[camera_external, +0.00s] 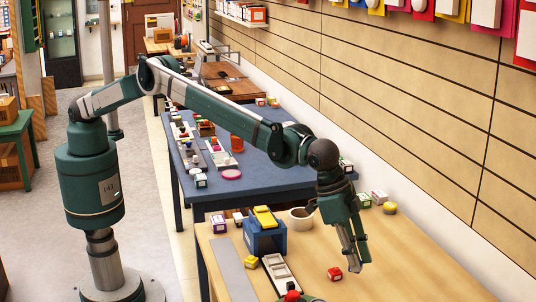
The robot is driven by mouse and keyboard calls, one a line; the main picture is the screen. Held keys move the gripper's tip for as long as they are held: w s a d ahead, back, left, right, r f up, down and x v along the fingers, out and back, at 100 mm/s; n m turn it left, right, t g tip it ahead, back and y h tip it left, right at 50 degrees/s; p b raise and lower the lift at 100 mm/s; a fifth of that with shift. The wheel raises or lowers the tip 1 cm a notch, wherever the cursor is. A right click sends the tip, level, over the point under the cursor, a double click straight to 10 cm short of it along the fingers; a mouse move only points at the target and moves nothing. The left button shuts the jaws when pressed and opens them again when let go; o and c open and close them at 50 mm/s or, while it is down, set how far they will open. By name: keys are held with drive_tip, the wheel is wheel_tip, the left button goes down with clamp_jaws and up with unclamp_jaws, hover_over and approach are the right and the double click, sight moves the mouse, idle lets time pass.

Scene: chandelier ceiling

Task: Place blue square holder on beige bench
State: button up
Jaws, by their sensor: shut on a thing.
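A blue box-shaped holder (265,241) with a yellow thing on top sits on the beige bench (400,262), left of my gripper. I cannot tell whether it is the task's blue square holder. My gripper (357,259) points down over the bench, right of the blue box and apart from it. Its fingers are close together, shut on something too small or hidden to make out. A small red block (335,273) lies just left of the fingertips.
Small boxes (379,197) line the wall side. The bench's right part is clear. A blue table (270,185) stands behind.

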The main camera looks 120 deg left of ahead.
drive_tip(key=shift+f, duration=1.05)
drive_tip(key=shift+f+b, duration=0.3)
drive_tip(key=shift+f, duration=1.55)
drive_tip(key=shift+f, duration=0.1)
drive_tip(key=o, duration=0.8)
drive_tip(key=shift+o, duration=0.2)
drive_tip(key=p+v, duration=0.1)
drive_tip(key=v, duration=1.1)
